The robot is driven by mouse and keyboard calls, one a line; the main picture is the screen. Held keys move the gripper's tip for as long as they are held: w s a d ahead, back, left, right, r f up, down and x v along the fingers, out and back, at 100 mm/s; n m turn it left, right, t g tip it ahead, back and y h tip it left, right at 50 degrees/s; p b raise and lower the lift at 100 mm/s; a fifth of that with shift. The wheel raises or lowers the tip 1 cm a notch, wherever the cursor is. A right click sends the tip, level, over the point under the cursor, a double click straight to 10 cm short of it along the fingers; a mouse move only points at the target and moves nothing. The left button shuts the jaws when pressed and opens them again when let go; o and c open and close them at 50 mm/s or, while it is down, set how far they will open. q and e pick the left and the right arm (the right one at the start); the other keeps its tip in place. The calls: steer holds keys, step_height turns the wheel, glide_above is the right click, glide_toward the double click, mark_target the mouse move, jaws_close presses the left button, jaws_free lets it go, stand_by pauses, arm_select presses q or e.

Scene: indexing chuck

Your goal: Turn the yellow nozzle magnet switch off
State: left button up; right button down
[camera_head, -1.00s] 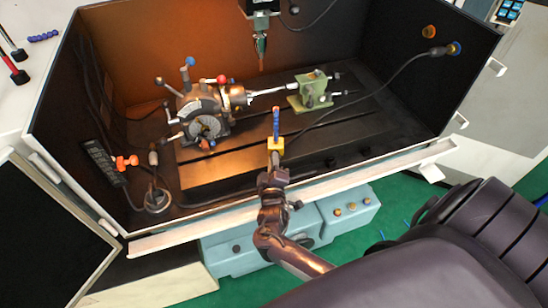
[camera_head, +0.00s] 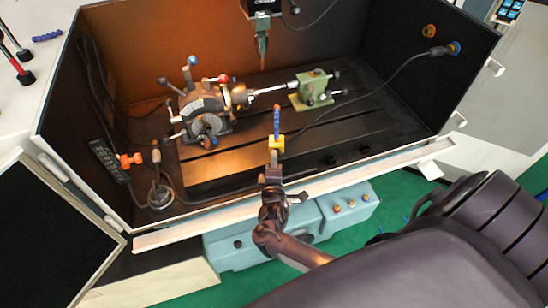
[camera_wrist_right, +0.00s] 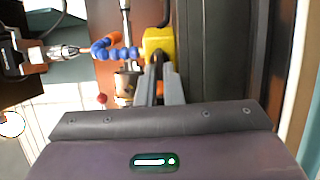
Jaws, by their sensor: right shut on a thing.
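The yellow nozzle magnet (camera_head: 277,143) stands on the front part of the dark machine bed, with its blue segmented nozzle (camera_head: 277,120) pointing up in the head view. In the right wrist view the yellow magnet (camera_wrist_right: 157,42) is just beyond the fingertips, and the blue nozzle (camera_wrist_right: 122,54) with an orange end bends off to its left. My right gripper (camera_head: 274,160) is at the magnet's near side. In the wrist view its fingers (camera_wrist_right: 158,67) are shut on a small dark part at the magnet, apparently the switch; its setting is hard to see. My left gripper is not in view.
The indexing chuck (camera_head: 205,108) stands behind and left, and a green tailstock (camera_head: 314,90) behind and right. A spindle tool (camera_head: 262,52) hangs above the bed. A black cable (camera_head: 385,83) runs right of the magnet. The enclosure's white front sill (camera_head: 345,183) lies below my arm.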

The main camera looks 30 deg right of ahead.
steer(key=c, duration=1.6)
jaws_free()
steer(key=shift+o, duration=0.2)
steer(key=shift+s+f, duration=0.1)
